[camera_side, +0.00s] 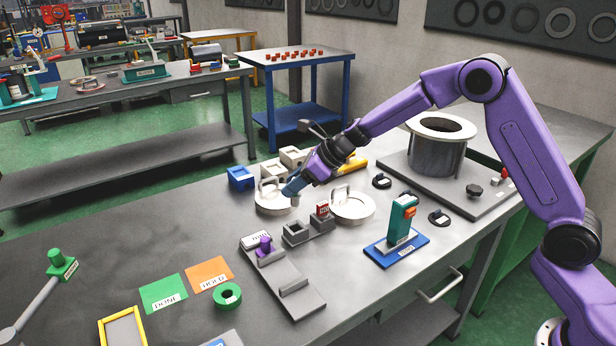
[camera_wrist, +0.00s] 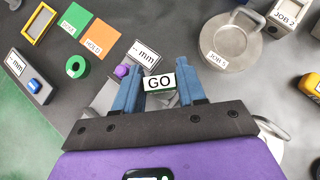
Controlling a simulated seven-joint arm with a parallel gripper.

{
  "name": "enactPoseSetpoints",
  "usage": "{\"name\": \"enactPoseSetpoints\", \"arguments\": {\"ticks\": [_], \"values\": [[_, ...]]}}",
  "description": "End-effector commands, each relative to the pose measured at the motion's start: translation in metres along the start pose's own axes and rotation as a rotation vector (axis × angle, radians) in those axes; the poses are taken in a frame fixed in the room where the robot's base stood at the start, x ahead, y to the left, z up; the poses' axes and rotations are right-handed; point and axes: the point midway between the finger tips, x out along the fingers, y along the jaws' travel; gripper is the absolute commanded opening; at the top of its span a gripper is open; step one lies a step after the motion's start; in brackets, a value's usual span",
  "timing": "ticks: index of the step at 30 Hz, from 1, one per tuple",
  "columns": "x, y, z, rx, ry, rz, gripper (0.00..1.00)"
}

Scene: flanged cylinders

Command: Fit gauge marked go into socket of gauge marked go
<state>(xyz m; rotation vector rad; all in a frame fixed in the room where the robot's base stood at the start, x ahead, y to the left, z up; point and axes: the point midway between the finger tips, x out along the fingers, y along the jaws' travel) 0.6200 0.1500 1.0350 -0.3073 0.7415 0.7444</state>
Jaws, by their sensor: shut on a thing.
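My gripper (camera_wrist: 158,85) has blue fingers shut on the gauge marked GO (camera_wrist: 159,79), whose white label faces the wrist camera. In the side view my gripper (camera_side: 293,191) is above the bench, in front of the left round plate. Only a small grey part of the gauge (camera_side: 295,201) shows below the fingertips there. A grey block has an open square socket (camera_side: 295,231), a little below and in front of my gripper in the picture. The block's right part holds a gauge with a red label (camera_side: 322,209). The socket's marking is not readable, and my gripper hides the block in the wrist view.
Handled round plates (camera_side: 266,205) and (camera_side: 353,207) flank my gripper. A grey measuring stand with a purple slider (camera_side: 264,244) lies in front of the block. A green-and-blue stand (camera_side: 400,226) is to the right.

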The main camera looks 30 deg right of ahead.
Motion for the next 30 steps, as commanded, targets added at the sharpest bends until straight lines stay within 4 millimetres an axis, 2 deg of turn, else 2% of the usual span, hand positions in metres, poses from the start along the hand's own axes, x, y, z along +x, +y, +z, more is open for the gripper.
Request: {"name": "enactPoseSetpoints", "arguments": {"ticks": [11,30], "values": [[0.000,0.000,0.000,0.001,-0.001,0.000,0.06],[0.034,0.000,-0.034,0.002,-0.001,0.000,0.06]]}}
